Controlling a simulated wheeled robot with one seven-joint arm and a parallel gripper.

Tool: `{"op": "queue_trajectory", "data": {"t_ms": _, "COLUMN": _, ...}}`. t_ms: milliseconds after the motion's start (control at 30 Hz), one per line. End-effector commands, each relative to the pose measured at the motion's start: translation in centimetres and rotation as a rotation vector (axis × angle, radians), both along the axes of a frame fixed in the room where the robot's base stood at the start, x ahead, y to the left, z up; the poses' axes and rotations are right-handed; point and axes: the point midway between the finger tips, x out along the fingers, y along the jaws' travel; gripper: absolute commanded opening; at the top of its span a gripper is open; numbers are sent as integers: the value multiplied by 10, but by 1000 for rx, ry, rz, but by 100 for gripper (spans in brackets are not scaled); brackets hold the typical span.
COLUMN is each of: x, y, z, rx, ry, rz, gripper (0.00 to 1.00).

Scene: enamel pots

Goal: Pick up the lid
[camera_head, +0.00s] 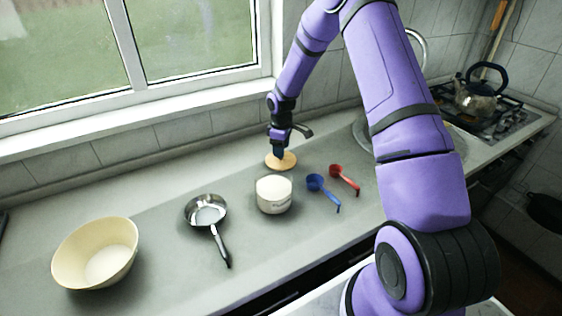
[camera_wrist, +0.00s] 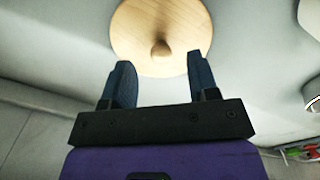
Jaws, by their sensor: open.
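The lid (camera_head: 287,162) is a round, light wooden disc lying on the grey counter behind the white pot (camera_head: 274,195). In the wrist view the lid (camera_wrist: 178,28) shows a small round knob (camera_wrist: 160,50) near its middle. My gripper (camera_head: 279,150) is at the lid in the head view, pointing down. In the wrist view my gripper (camera_wrist: 158,80) is open, its two dark fingers apart. The knob lies beyond the fingertips, between their lines. I cannot tell whether a finger touches the lid.
A blue scoop (camera_head: 317,183) and a red scoop (camera_head: 343,175) lie right of the pot. A small steel pan (camera_head: 206,211) and a cream bowl (camera_head: 95,252) stand to the left. A kettle (camera_head: 475,98) sits on the stove. The wall is close behind the lid.

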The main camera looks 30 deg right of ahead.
Motion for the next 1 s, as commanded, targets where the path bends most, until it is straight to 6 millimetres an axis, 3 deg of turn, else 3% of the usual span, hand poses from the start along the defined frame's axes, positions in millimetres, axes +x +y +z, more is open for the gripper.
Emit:
{"op": "queue_trajectory", "data": {"t_ms": 167, "x": -1, "y": 1, "z": -25, "rx": 1, "ry": 2, "rz": 0, "gripper": 54}}
{"op": "queue_trajectory", "data": {"t_ms": 400, "x": 0, "y": 1, "z": -28, "rx": 1, "ry": -1, "rz": 0, "gripper": 54}}
{"op": "queue_trajectory", "data": {"t_ms": 433, "x": 0, "y": 1, "z": -28, "rx": 1, "ry": -1, "rz": 0, "gripper": 52}}
{"op": "queue_trajectory", "data": {"t_ms": 667, "x": 0, "y": 1, "z": -28, "rx": 0, "ry": 0, "rz": 0, "gripper": 1}}
{"op": "queue_trajectory", "data": {"t_ms": 1000, "x": 0, "y": 1, "z": -23, "rx": 0, "ry": -1, "rz": 0, "gripper": 1}}
